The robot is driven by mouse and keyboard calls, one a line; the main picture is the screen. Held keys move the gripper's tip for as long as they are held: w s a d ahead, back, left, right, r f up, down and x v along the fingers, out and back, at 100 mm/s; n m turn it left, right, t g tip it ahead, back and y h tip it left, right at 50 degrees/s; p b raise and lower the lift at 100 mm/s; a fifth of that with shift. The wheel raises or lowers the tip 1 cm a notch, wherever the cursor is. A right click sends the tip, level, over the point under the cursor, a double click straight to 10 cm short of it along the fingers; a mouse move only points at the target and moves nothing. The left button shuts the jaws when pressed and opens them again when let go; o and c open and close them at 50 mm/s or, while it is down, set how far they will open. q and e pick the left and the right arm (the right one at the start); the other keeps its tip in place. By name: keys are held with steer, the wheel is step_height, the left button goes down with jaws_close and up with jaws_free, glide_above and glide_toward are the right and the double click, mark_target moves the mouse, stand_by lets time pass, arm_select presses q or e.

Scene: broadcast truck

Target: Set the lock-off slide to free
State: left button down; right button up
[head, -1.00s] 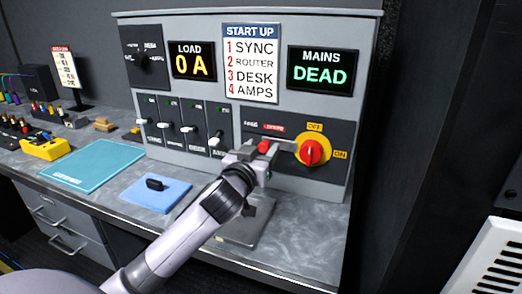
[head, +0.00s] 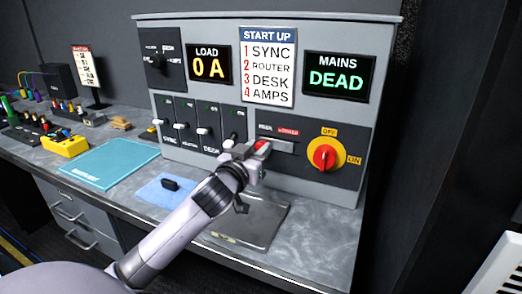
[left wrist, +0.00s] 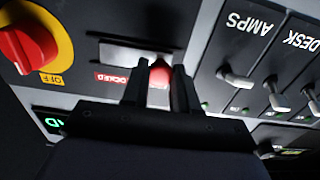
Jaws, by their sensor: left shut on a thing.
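The lock-off slide's red knob (head: 263,146) sits in a grey slot (head: 283,146) on the dark lower-right panel, at the end under the FREE label (head: 265,127). The LOCKED label (head: 288,131) is to the right of the knob. My left gripper (head: 257,149) is shut on the knob and partly hides it. In the left wrist view, turned upside down, the knob (left wrist: 160,75) shows between the two fingers (left wrist: 161,70), with the slot bare toward LOCKED (left wrist: 113,77). The FREE label is hidden there. My right gripper is not in view.
A red and yellow rotary switch (head: 324,154) is right of the slot, near OFF. Several white-tipped breaker levers (head: 203,131) stand left of my gripper. The MAINS display (head: 336,81) reads DEAD. A flat grey plate (head: 250,221) lies on the counter below.

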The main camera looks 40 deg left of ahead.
arm_select(q)
steer(key=c, duration=0.9)
jaws_free()
steer(key=shift+s+a, duration=0.1)
steer(key=shift+a, duration=0.2)
steer(key=shift+o, duration=0.2)
steer(key=shift+d, duration=0.15)
steer(key=shift+s+d+f, duration=0.1)
steer(key=shift+s+d, duration=0.05)
steer(key=shift+s, duration=0.45)
steer(key=shift+b+v, duration=0.35)
steer(key=shift+v, duration=2.6)
